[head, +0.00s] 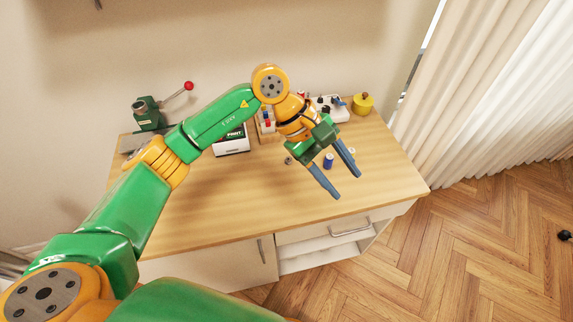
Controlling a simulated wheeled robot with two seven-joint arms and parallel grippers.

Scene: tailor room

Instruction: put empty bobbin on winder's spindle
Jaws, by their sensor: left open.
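My left gripper (346,184) is open over the right part of the wooden table, its blue-grey fingers pointing down towards the front right. Nothing shows between its fingertips. A white device (338,114) that looks like the winder stands at the back right, partly hidden by my left wrist; I cannot make out its spindle. A small pale round thing (351,151), possibly the empty bobbin, lies just right of the fingers. My right gripper is not in view.
A blue spool (328,160) stands by the fingers. A yellow pot (363,104) is at the back right. The table's (225,205) front is clear.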

